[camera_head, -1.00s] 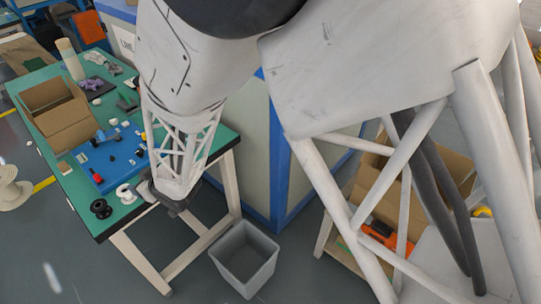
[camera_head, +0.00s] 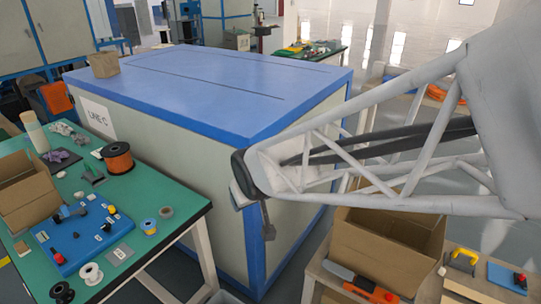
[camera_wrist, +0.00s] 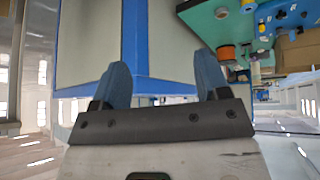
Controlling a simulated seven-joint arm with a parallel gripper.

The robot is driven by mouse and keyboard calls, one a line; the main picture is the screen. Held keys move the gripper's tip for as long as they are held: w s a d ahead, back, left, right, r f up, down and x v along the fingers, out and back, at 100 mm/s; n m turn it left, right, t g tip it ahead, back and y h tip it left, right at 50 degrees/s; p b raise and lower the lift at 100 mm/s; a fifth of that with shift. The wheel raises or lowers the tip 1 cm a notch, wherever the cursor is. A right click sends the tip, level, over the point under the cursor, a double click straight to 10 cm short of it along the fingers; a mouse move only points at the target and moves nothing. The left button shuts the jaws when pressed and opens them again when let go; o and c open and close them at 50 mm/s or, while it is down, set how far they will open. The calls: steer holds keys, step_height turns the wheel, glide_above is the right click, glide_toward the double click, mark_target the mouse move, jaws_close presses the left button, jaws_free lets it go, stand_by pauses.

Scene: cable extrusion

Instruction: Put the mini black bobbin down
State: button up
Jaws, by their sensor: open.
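The mini black bobbin (camera_head: 61,293) sits on the green table at its front left corner in the head view, near the bottom edge of the picture. A white bobbin (camera_head: 91,274) stands just to its right. My gripper (camera_wrist: 162,80) is open in the wrist view, with its two blue fingers apart and nothing between them. In the head view my gripper (camera_head: 266,220) hangs well to the right of the table, in front of the blue and cream cabinet, far from the black bobbin. I cannot make out the black bobbin in the wrist view.
The green table (camera_head: 182,203) also holds a blue board (camera_head: 70,262) with small parts, a large orange spool (camera_head: 118,158), two small bobbins and a cardboard box (camera_head: 25,192). The cabinet (camera_head: 205,88) stands behind my gripper. A low bench with another box (camera_head: 385,250) is at right.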

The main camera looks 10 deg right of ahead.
steer(key=s+d+r+m+g, duration=0.2)
steer(key=s+d, duration=0.4)
steer(key=s, duration=0.3)
steer(key=s+d+r+m+g+h, duration=0.1)
steer(key=s+d+r, duration=0.2)
steer(key=s+d, duration=0.3)
steer(key=s, duration=0.3)
steer(key=shift+m+g, duration=0.4)
steer(key=o, duration=0.4)
steer(key=shift+w+r, duration=0.1)
steer(key=shift+w, duration=0.05)
